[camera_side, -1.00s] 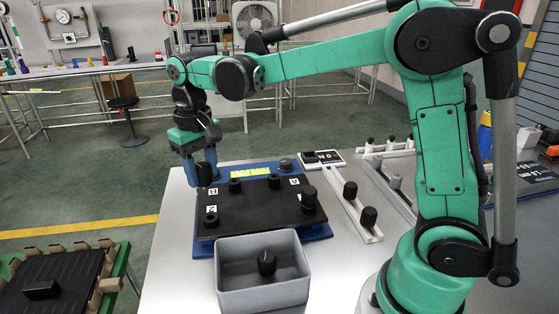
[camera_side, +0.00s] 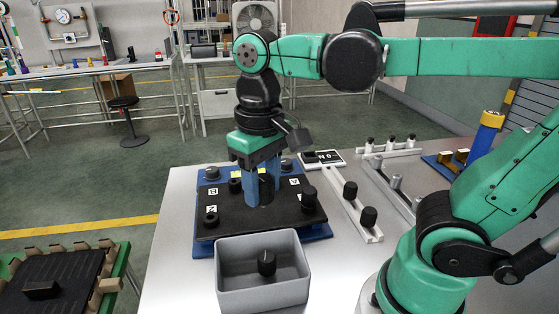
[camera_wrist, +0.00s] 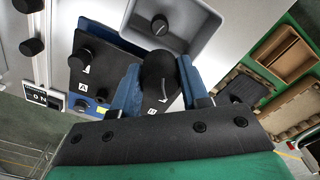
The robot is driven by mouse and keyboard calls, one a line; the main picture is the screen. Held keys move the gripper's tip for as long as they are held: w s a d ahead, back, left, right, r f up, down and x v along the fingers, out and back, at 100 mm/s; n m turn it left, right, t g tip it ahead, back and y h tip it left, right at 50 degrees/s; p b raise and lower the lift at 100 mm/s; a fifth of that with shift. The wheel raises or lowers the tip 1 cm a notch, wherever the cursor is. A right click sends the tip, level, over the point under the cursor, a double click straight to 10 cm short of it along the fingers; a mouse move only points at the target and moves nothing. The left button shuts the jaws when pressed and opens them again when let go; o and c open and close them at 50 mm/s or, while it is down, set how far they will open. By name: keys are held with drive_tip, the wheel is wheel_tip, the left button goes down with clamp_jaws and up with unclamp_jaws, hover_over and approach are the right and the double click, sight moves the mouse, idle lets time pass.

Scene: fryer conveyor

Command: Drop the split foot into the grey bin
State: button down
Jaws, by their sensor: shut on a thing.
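My gripper (camera_side: 262,194) is shut on a black foot (camera_side: 267,188) and holds it upright over the black board. The grey bin (camera_side: 262,292) stands in front of the board, nearer the side camera than my gripper. It also shows at the top of the wrist view (camera_wrist: 197,48). Another black foot (camera_side: 267,262) with a pale line lies in the bin.
The black board (camera_side: 225,226) on a blue base (camera_side: 318,233) carries several black feet at its corners and labels. A pale rail (camera_side: 373,234) with black feet lies to the right. A conveyor (camera_side: 70,290) with a black plate is at lower left. Space above the bin is clear.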

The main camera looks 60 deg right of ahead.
drive_tip(key=shift+s+f, duration=0.15)
drive_tip(key=shift+f, duration=2.85)
drive_tip(key=shift+c, duration=1.7)
unclamp_jaws()
drive_tip(key=shift+r, duration=0.1)
drive_tip(key=shift+r, duration=2.75)
drive_tip(key=shift+f, duration=0.1)
